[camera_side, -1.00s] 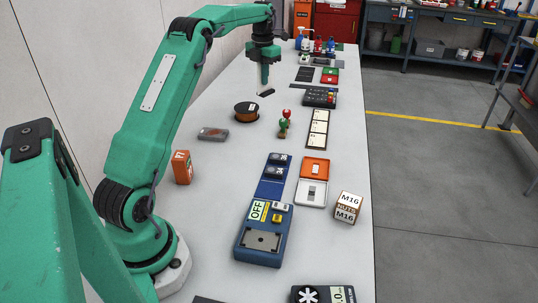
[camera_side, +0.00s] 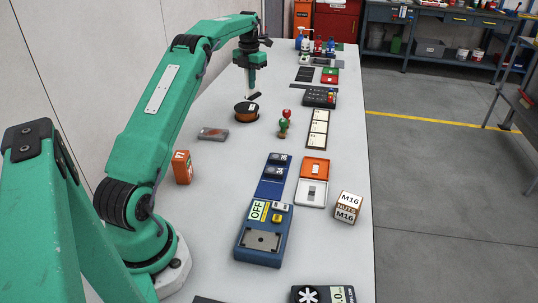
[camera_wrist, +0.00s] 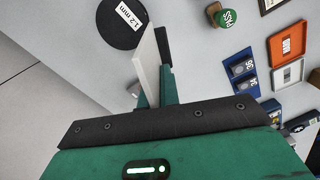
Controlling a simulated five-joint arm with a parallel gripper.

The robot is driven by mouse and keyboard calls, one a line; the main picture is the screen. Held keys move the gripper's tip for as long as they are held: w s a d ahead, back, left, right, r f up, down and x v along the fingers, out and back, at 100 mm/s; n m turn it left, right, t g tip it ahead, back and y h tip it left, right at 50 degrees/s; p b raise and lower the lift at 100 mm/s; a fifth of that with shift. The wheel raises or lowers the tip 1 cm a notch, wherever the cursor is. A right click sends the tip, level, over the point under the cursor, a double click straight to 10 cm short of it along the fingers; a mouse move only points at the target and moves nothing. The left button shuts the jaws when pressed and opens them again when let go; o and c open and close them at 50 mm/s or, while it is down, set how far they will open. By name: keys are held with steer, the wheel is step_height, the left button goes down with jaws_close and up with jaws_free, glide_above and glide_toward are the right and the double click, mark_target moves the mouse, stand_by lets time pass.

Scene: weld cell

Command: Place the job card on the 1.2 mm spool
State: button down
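The 1.2 mm spool (camera_side: 246,116) is a dark, flat reel with copper-coloured wire, lying flat on the white bench. Its black top with a white "1.2 mm" label shows at the top of the wrist view (camera_wrist: 112,30). My gripper (camera_side: 252,87) is above the spool, pointing down. It is shut on a thin, flat piece that looks like the job card (camera_side: 255,96), tilted and apart from the spool below. In the wrist view the card (camera_wrist: 148,68) shows nearly edge-on, pale with a dark part beside it, between my fingers (camera_wrist: 156,92). Its print is hidden.
An orange box (camera_side: 182,167), a blue OFF unit (camera_side: 264,240) and an M16 nuts box (camera_side: 347,207) stand nearer. A dark tray (camera_side: 320,97) lies behind-right.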

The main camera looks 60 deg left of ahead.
steer(key=s+a+f, duration=0.1)
steer(key=a+f, duration=0.2)
steer(key=a, duration=0.2)
steer(key=shift+s+a+f, duration=0.1)
steer(key=shift+f, duration=2)
steer(key=shift+f, duration=0.15)
steer(key=c, duration=1.6)
jaws_free()
steer(key=shift+c, duration=0.2)
step_height(320, 180, up, 8)
steer(key=shift+f, duration=0.15)
